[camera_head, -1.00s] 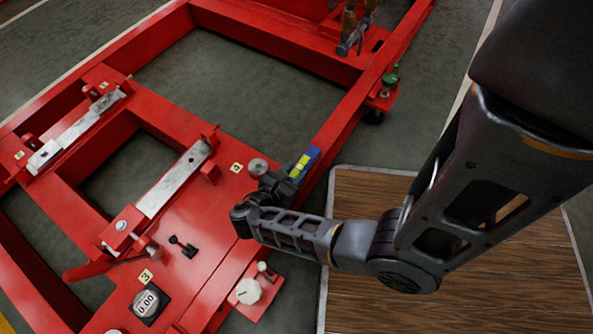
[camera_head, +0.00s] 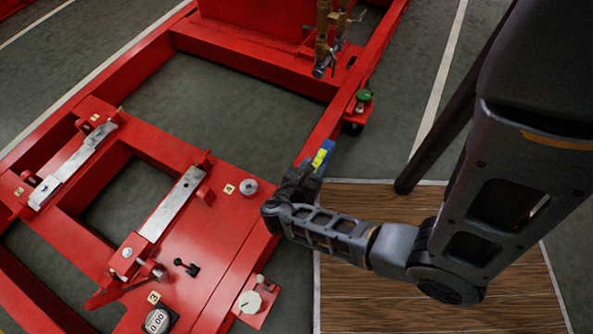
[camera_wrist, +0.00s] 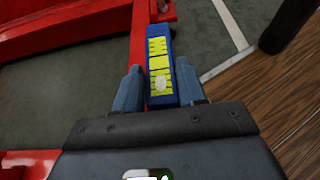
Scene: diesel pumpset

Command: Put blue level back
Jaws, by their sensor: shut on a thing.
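The blue level (camera_head: 320,157) is a small blue block with yellow faces. My gripper (camera_head: 303,180) is shut on it, by the right-hand beam of the red frame. In the wrist view the level (camera_wrist: 160,62) lies lengthwise between the two fingers of my gripper (camera_wrist: 160,92) and points away from the camera. A red beam runs behind its far end. I cannot tell whether the level touches the frame. The far part of the level is clear of the fingers; its near end is partly hidden by the gripper body.
The red frame (camera_head: 215,235) carries two grey metal bars (camera_head: 172,205), a round metal knob (camera_head: 249,187), a black lever (camera_head: 186,267) and a gauge (camera_head: 157,319). A wooden platform (camera_head: 375,205) lies to the right. A green-capped part (camera_head: 363,97) sits beyond on the frame's outer side.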

